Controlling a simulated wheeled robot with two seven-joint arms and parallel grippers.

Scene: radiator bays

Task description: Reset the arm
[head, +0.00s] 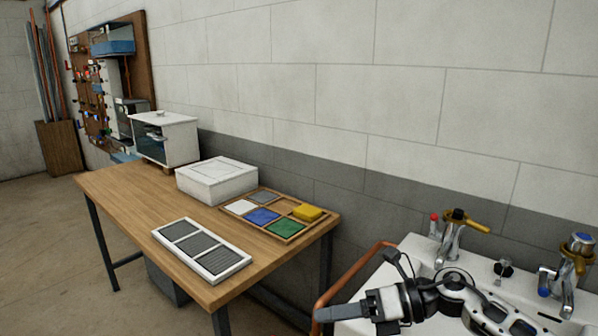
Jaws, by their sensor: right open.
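My right arm comes in from the lower right, in front of the white sink. Its gripper (326,313) points left, near the sink's left edge and a copper pipe (350,272). The gripper is open and I see nothing held in it. The gap between its fingers is hard to see from this angle. My left gripper is not in the picture.
The white sink (411,248) has two taps, one (452,238) with a yellow lever. A wooden table (128,190) bears a grey-slatted white panel (201,250), a tray (303,235) of coloured pieces, a white box (217,181) and a white cabinet (178,139). Floor is clear at left.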

